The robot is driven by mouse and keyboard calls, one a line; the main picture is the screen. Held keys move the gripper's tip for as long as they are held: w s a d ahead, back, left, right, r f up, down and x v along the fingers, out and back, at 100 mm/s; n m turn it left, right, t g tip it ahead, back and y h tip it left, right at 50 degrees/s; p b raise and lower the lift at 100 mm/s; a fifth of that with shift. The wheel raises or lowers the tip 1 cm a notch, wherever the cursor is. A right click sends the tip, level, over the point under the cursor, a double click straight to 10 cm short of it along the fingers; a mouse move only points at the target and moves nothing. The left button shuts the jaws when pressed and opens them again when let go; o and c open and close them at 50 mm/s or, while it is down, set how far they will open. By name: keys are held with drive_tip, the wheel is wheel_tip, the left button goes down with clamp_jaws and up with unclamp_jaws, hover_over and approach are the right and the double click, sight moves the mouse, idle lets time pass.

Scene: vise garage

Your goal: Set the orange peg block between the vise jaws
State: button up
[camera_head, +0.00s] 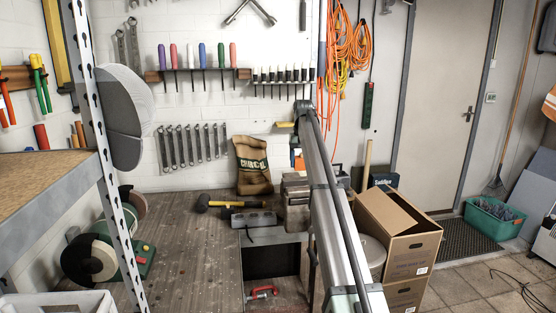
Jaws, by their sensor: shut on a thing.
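The vise (294,191) appears as a grey-brown blocky body at the right end of the workbench, partly hidden behind my arm. I cannot make out the gap between its jaws. A small orange patch (297,153) shows just left of my arm, above the vise; it is too small to tell whether it is the orange peg block. My arm rises from the bottom right to a bend near the tool rack.
A cardboard box (412,247) stands right of my arm. A shelf post (112,190) rises at left.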

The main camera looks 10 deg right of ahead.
sight(304, 179)
drive_tip(key=shift+n, duration=0.3)
drive_tip(key=s, duration=0.4)
drive_tip(key=shift+s+d+f, duration=0.15)
drive_tip(key=shift+s+f, duration=0.25)
drive_tip(key=shift+f, duration=0.15)
drive_tip(key=shift+w+f, duration=0.1)
drive_tip(key=shift+f, duration=2.55)
drive_tip(key=o, duration=1)
drive_tip(key=shift+o, duration=0.7)
drive_tip(key=shift+r, duration=0.2)
